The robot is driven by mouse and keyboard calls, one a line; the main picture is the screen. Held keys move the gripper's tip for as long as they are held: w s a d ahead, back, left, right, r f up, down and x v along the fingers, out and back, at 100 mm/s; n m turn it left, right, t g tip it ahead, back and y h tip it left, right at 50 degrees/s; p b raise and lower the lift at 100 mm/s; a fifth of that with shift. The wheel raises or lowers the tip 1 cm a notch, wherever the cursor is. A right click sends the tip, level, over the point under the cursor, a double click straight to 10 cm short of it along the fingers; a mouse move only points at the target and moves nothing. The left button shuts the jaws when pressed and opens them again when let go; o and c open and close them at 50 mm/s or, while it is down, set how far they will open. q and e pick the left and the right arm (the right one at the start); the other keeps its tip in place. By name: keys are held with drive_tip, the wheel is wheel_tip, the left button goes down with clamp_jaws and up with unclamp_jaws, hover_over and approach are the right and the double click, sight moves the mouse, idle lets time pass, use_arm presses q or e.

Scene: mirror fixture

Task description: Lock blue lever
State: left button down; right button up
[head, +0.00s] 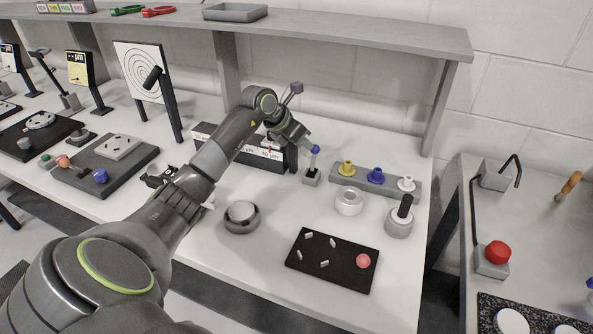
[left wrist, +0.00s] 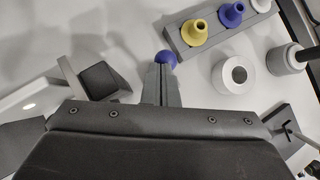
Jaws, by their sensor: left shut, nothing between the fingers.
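In the left wrist view, the blue knob (left wrist: 166,58) shows just past the tips of the closed fingers (left wrist: 163,72). I cannot tell whether they touch. The fingers hide the post and base there. My right gripper is not in view.
A grey rack with yellow, blue and white cone pieces (head: 346,181) stands right of the lever. A labelled dark box (head: 220,139) stands behind my left arm.

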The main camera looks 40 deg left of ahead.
use_arm(q)
drive_tip(key=shift+r+p, duration=0.7)
drive_tip(key=shift+r, duration=0.2)
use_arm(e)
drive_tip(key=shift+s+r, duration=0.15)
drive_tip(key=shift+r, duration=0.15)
use_arm(q)
drive_tip(key=shift+s, duration=0.1)
